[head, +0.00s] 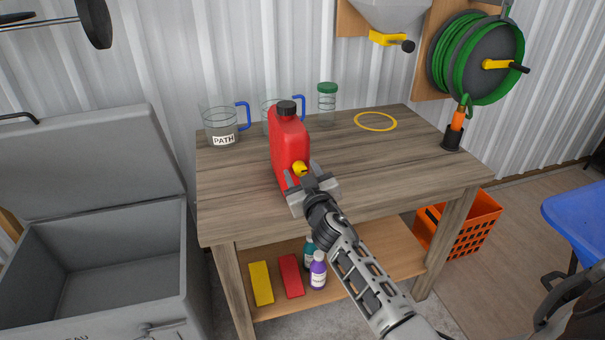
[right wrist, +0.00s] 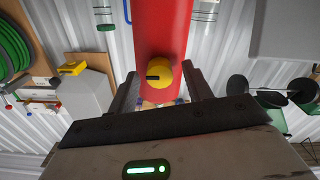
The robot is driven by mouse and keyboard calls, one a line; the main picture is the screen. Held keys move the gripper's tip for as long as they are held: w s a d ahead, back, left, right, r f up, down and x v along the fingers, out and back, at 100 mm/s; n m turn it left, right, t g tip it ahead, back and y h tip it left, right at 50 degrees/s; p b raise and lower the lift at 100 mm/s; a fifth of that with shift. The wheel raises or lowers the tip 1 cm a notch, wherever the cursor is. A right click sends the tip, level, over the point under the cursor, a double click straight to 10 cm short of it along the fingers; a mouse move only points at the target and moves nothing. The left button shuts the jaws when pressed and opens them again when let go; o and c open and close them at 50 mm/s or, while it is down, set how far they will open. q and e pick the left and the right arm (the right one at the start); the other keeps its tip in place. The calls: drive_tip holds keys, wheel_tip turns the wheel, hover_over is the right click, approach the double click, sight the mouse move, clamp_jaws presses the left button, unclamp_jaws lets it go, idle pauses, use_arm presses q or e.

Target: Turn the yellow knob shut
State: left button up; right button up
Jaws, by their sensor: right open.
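The yellow knob (head: 300,169) is on the lower front of a red jerrycan (head: 289,140) with a black cap, standing upright on the wooden workbench (head: 350,155). My right gripper (head: 304,176) is at the knob, open. In the right wrist view the knob (right wrist: 158,71), with a dark slot or pointer on its face, shows between the two fingers (right wrist: 160,84). I cannot tell whether either finger touches it. My left gripper is not in view.
Clear jugs with blue handles (head: 221,128), a green-lidded jar (head: 327,100) and a yellow ring (head: 375,121) are on the bench. A yellow-valved hopper (head: 388,38) and a green hose reel (head: 476,58) hang behind. A grey open chest (head: 95,255) stands left. The bench's right side is mostly clear.

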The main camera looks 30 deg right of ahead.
drive_tip(key=c, duration=1)
drive_tip(key=shift+n, duration=0.4)
drive_tip(key=n, duration=0.3)
drive_tip(key=shift+n+b, duration=0.3)
drive_tip(key=shift+n, duration=0.1)
drive_tip(key=n, duration=0.9)
drive_tip(key=shift+n, duration=2.2)
